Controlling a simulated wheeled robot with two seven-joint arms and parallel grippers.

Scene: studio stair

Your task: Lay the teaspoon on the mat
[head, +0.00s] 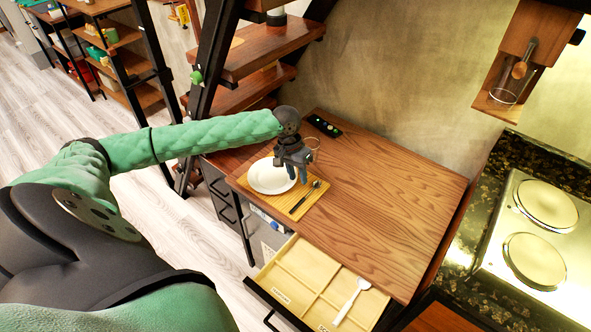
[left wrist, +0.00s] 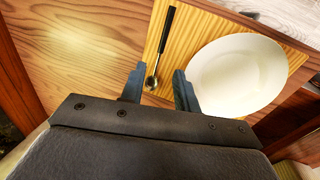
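The teaspoon (head: 304,198), with a black handle and a small metal bowl, lies on the yellow striped mat (head: 317,207), to the right of the white plate (head: 268,178). In the left wrist view the teaspoon (left wrist: 165,40) lies near the edge of the mat (left wrist: 185,38), beside the plate (left wrist: 235,75), with its bowl end by the fingers. My left gripper (head: 292,178) is over the mat. Its fingers (left wrist: 159,82) are apart with nothing gripped, on either side of the spoon's bowl in that picture. My right gripper is not in view.
An open drawer (head: 312,270) with compartments below the wooden table (head: 385,190) holds a pale spoon (head: 350,300). A black panel (head: 323,125) lies at the back. The table's right half is clear.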

